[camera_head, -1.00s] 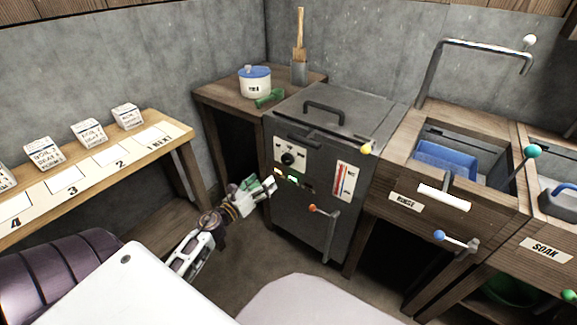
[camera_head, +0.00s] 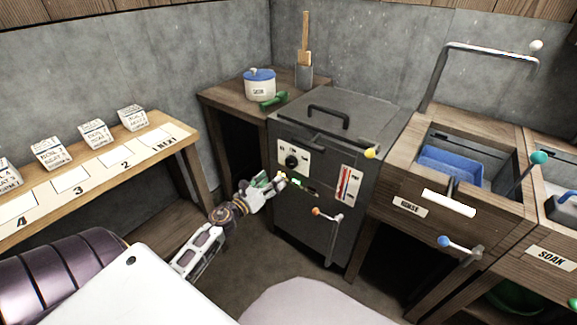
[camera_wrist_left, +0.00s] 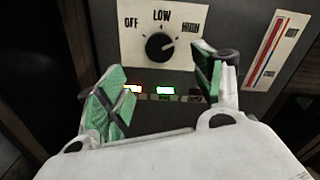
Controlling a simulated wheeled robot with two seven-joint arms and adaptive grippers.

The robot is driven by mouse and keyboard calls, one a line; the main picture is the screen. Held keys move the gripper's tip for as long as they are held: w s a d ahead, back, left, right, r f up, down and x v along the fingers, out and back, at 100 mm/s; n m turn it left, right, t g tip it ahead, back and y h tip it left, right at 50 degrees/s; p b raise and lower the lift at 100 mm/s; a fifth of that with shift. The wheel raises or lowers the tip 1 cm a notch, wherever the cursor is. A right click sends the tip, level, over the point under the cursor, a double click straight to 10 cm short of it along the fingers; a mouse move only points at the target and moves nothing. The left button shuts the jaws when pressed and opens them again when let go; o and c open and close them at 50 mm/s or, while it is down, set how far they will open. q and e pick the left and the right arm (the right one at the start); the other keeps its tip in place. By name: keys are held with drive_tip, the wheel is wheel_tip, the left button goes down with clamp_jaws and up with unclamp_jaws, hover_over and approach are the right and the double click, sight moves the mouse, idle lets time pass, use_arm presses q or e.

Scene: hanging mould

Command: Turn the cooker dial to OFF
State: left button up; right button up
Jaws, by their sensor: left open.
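The cooker (camera_head: 325,210) is a dark metal box with a lid handle on top. Its black dial (camera_head: 291,161) sits on a white plate on the front. In the left wrist view the dial (camera_wrist_left: 159,46) is below the words OFF, LOW and a third label at right. Its light mark seems to point right, towards that third label. My left gripper (camera_head: 270,180) is open and empty, just below and in front of the dial plate. Its green-padded fingers stand apart in the wrist view, the dial between and beyond them, untouched. My right gripper is out of view.
Lit indicators (camera_wrist_left: 165,90) sit under the dial, and a red gauge (camera_head: 349,184) is to its right. An orange-knobbed lever (camera_head: 328,214) sticks out lower on the cooker front. A wooden bench (camera_head: 190,138) stands at left, the rinse sink (camera_head: 410,207) at right.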

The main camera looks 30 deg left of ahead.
sight(289, 164)
use_arm(q)
drive_tip(key=shift+w+d, duration=0.15)
drive_tip(key=shift+w, duration=1.95)
drive_tip(key=shift+w+d, duration=0.15)
drive_tip(key=shift+w, duration=2.7)
drive_tip(key=shift+w+d, duration=0.1)
drive_tip(key=shift+w, duration=0.2)
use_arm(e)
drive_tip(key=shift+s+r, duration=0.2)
use_arm(q)
drive_tip(key=c, duration=1)
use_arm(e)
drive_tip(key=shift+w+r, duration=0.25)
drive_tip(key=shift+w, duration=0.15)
